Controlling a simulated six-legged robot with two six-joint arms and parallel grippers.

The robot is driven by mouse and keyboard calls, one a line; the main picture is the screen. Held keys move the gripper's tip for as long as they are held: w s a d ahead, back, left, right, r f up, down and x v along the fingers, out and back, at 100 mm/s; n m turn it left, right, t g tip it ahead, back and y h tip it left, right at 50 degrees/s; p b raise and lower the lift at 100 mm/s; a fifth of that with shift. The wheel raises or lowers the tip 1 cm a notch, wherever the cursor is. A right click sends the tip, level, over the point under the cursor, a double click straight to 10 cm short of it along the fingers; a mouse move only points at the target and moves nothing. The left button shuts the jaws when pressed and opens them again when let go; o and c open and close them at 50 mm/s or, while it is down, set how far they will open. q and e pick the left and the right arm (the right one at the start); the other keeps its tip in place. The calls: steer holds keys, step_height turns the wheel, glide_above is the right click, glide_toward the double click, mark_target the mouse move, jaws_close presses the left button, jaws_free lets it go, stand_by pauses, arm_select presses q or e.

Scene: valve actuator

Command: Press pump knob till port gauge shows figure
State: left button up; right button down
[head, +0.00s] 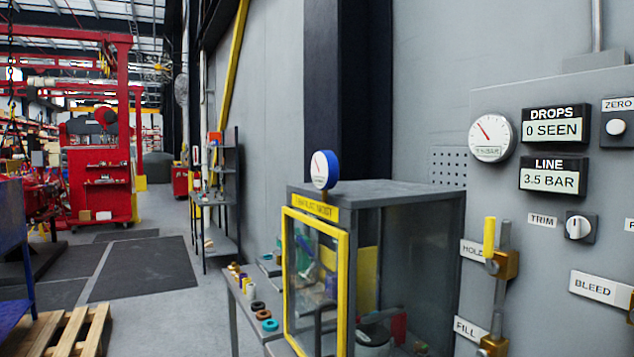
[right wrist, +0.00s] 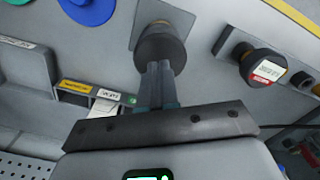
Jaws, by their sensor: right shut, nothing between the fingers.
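My right gripper (right wrist: 160,84) is shut and empty in the right wrist view. Its fingertips meet the face of a dark round knob (right wrist: 160,45) on a grey panel; no label naming it is readable, and I cannot tell how far it is pressed. In the head view a white round gauge (head: 491,138) with a red needle is on the grey panel. A blue-rimmed gauge (head: 321,170) stands on the cabinet. I cannot tell which is the port gauge. The LINE display (head: 553,178) reads 3.5 BAR. My left gripper is not in view.
A second black knob (right wrist: 262,66) with a red and white label sits to the right. The DROPS display (head: 555,128) reads 0 SEEN. A yellow-handled HOLD lever (head: 490,238) and TRIM dial (head: 579,228) are on the panel. A yellow-framed cabinet (head: 412,196) stands left of it.

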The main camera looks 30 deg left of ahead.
steer(key=shift+f, duration=0.2)
stand_by(0.4)
steer(key=shift+f+b, duration=1.25)
steer(key=shift+f, duration=0.3)
steer(key=shift+r+p, duration=1.8)
steer(key=shift+f, duration=0.1)
